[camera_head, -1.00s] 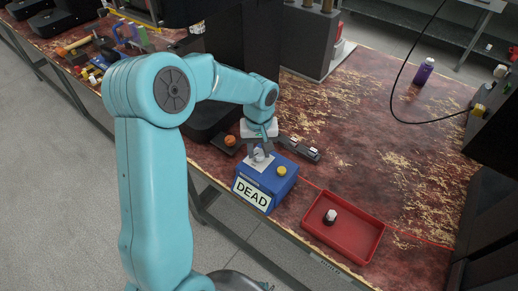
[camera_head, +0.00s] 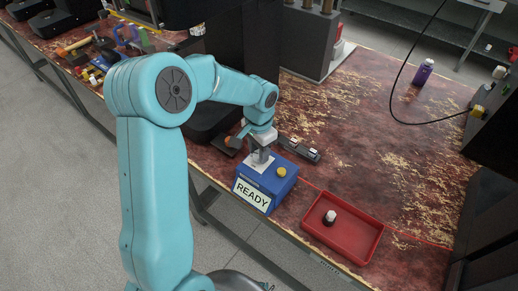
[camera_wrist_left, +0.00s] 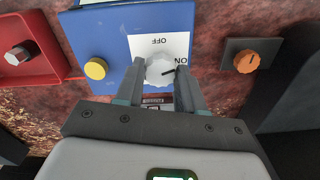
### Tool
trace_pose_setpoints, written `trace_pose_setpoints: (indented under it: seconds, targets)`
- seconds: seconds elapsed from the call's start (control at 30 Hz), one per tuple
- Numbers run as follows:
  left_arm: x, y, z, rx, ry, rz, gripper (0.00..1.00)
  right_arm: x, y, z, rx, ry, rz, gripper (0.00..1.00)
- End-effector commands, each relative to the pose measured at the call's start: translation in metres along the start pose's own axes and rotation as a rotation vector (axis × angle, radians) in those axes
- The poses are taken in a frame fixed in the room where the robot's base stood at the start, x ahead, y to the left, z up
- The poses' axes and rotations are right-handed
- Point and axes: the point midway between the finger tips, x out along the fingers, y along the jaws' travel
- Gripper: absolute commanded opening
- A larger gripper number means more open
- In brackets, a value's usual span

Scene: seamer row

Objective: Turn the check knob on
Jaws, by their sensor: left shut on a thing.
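The blue box (camera_head: 262,184) sits near the bench's front edge, and its front label (camera_head: 252,194) reads READY. In the left wrist view, a light grey knob (camera_wrist_left: 159,68) stands on its white plate (camera_wrist_left: 176,44) marked OFF and ON. The knob's dark pointer line is turned toward ON. My left gripper (camera_head: 261,157) is shut on the knob, with one finger on each side of it. In the head view the gripper hides most of the knob. A yellow button (camera_wrist_left: 96,68) is on the same box. My right gripper is not in view.
A red tray (camera_head: 358,240) with a white-topped dark piece (camera_head: 329,217) stands right of the box. An orange knob on a dark base (camera_wrist_left: 246,62) is close beside the box. A dark strip (camera_head: 299,149) lies behind. A purple bottle (camera_head: 424,72) stands farther back.

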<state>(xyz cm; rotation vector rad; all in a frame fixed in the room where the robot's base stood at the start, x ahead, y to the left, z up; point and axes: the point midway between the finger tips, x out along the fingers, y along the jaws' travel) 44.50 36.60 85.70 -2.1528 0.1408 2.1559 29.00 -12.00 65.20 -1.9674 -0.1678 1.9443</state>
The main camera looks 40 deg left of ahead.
Motion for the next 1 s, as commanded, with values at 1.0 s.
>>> trace_pose_setpoints:
  seconds: [1.0]
  targets:
    - [-0.0016,-0.0007,-0.0013,0.365,0.005,-0.004,0.08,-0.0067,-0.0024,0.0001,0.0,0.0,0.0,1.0]
